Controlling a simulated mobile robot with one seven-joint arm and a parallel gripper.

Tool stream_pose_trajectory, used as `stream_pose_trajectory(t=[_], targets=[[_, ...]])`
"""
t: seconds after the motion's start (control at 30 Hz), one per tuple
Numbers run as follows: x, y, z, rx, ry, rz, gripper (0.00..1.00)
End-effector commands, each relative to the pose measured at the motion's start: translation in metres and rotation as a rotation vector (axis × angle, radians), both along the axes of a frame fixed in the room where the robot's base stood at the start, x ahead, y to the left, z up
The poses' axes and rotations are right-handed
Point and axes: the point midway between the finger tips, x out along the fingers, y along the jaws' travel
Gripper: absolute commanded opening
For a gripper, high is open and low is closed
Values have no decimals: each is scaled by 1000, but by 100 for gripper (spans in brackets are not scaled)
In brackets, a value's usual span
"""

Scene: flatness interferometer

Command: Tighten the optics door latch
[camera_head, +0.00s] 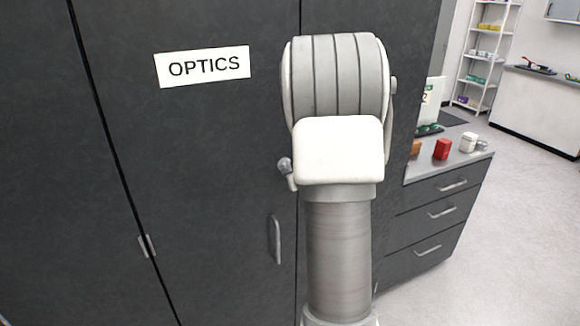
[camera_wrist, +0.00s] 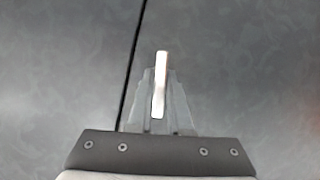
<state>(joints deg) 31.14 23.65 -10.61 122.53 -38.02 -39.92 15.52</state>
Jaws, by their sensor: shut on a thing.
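The dark grey optics door (camera_head: 200,150) fills much of the head view and carries a white OPTICS label (camera_head: 203,66). A pale, narrow latch lever (camera_wrist: 160,85) stands upright in the middle of the wrist view, just right of a dark door seam (camera_wrist: 132,60). My gripper (camera_wrist: 160,75) is shut on this lever, one finger on each side of it. In the head view my arm covers the door's right part, and neither my gripper nor the held lever can be made out there.
A vertical pull handle (camera_head: 275,239) is on the door, left of my arm. A small metal fitting (camera_head: 147,245) sits on the left seam. At right, a drawer counter (camera_head: 437,213) holds a red item (camera_head: 442,149). Open floor (camera_head: 515,220) lies beyond.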

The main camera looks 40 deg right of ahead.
Motion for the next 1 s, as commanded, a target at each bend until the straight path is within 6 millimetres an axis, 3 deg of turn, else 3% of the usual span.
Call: stream_pose_trajectory(t=[0.3,0.83,0.87,1.0], targets=[[0,-1,2,111,-29,-1,0],[1,0,1,132,-36,0,0],[1,0,1,131,-35,1,23],[1,0,1,131,-34,1,46]])
